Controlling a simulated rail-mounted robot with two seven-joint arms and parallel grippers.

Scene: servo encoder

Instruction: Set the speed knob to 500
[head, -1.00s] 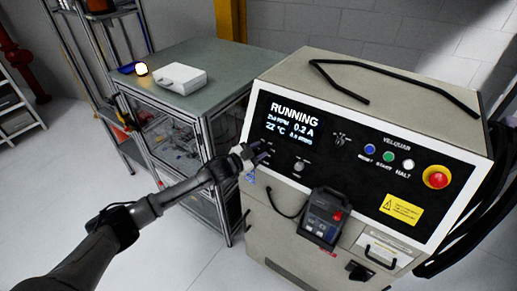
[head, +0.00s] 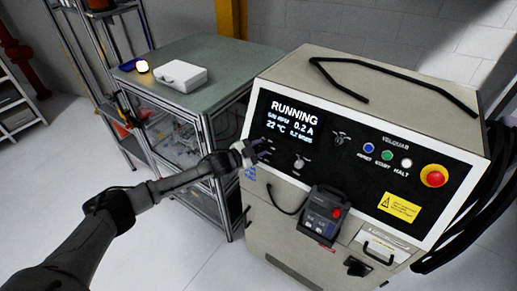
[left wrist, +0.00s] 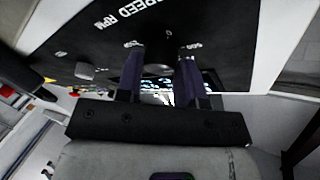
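My left gripper (head: 262,147) is at the lower left of the black control panel (head: 345,200), just below the display (head: 291,118). In the left wrist view its two purple fingers (left wrist: 162,62) stand on either side of the dark round speed knob (left wrist: 160,69), below the "SPEED RPM" lettering. A 500 mark shows beside the right finger. I cannot tell whether the fingers press on the knob. The knob's pointer is hidden. The display reads RUNNING, with a small blurred RPM line and 0.2 A. My right gripper is not in view.
A second knob (head: 299,164) sits to the right of my gripper. Blue, green and white buttons and a red stop button (head: 434,176) are further right. A handheld unit (head: 322,213) hangs below the panel. A workbench (head: 215,57) stands behind left.

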